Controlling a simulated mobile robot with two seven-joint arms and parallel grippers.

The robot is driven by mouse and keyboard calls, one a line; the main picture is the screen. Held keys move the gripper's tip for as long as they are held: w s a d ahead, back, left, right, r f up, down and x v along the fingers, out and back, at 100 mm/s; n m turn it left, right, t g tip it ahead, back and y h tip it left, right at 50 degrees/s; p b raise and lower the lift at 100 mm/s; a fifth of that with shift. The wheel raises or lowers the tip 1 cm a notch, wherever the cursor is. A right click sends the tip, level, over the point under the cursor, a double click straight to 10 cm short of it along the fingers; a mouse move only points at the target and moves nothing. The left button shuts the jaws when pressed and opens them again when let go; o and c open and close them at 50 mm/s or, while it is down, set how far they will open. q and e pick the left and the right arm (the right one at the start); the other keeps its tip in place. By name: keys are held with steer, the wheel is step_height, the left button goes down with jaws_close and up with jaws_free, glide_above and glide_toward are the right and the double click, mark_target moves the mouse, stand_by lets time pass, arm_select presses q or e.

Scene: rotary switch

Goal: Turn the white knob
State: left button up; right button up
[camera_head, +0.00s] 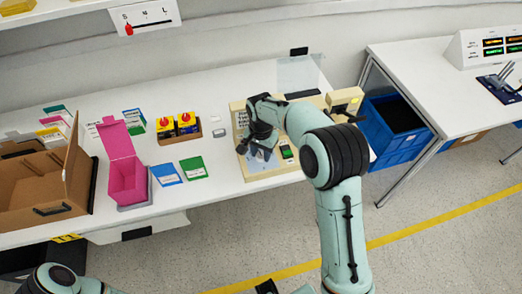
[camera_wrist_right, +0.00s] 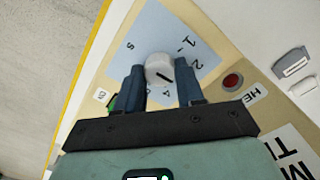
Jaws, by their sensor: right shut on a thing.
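The white knob (camera_wrist_right: 160,66) is a round knob with a short black mark on its top. It sits on a light blue dial plate (camera_wrist_right: 150,30) with "1" and "2" printed on one side. My right gripper (camera_wrist_right: 160,78) has one dark blue finger on each side of the knob, shut on it. In the head view my right gripper (camera_head: 262,147) reaches down onto the beige panel (camera_head: 270,171) and hides the knob there. Only part of my left arm shows at the bottom left, and its gripper is out of view.
A red button (camera_wrist_right: 232,81) sits on the panel beside the dial. Left of the panel stand a yellow box with red knobs (camera_head: 178,124), a pink box (camera_head: 127,178) and a cardboard box (camera_head: 50,206). A blue crate (camera_head: 395,145) stands right of the table.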

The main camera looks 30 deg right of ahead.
mark_target(261, 155)
arm_select(q)
steer(key=shift+r, duration=0.1)
arm_select(e)
steer(key=shift+m, duration=0.4)
steer(key=o, duration=1)
steer(key=shift+o, duration=0.2)
steer(key=shift+r, duration=0.1)
arm_select(q)
steer(key=shift+w+r+p, duration=0.6)
steer(key=shift+r+p, duration=0.25)
steer(key=shift+r, duration=0.1)
arm_select(e)
step_height(261, 155, up, 13)
